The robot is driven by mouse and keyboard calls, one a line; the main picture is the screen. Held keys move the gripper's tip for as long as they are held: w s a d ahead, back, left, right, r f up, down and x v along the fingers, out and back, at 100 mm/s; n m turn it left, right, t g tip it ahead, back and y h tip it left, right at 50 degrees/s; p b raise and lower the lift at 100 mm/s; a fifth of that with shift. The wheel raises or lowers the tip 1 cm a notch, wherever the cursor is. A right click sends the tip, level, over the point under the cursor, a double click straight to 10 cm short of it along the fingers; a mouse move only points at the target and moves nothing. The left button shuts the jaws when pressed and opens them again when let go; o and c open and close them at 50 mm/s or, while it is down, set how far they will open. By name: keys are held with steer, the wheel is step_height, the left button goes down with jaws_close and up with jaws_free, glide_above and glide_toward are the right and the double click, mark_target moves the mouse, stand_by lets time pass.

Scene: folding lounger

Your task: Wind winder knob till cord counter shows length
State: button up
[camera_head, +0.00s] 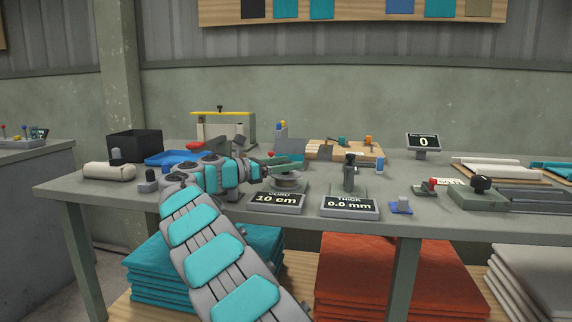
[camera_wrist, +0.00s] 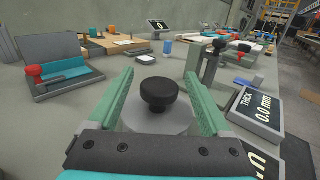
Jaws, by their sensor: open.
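The cord winder (camera_head: 287,181) stands near the middle of the bench, a grey reel beside my gripper. In the wrist view its black winder knob (camera_wrist: 158,93) sits upright on a round grey disc (camera_wrist: 157,120). My gripper (camera_wrist: 155,92) is open, with one green finger on each side of the knob and visible gaps to both. In the head view my gripper (camera_head: 280,164) reaches over the winder from the left and hides the knob. The cord counter (camera_head: 276,201) in front of the winder reads 10 cm.
A thickness gauge (camera_head: 349,175) with a display (camera_head: 349,207) reading 0.0 mm stands right of the winder. A blue tray (camera_head: 170,158) and black bin (camera_head: 135,146) are at the left. A counter sign (camera_head: 423,142) reads 0. A small blue block (camera_head: 401,206) lies near the front edge.

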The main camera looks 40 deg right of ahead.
steer(key=a, duration=0.5)
steer(key=w+a, duration=0.1)
steer(key=a, duration=0.1)
steer(key=shift+w+a, duration=0.1)
steer(key=shift+a, duration=0.3)
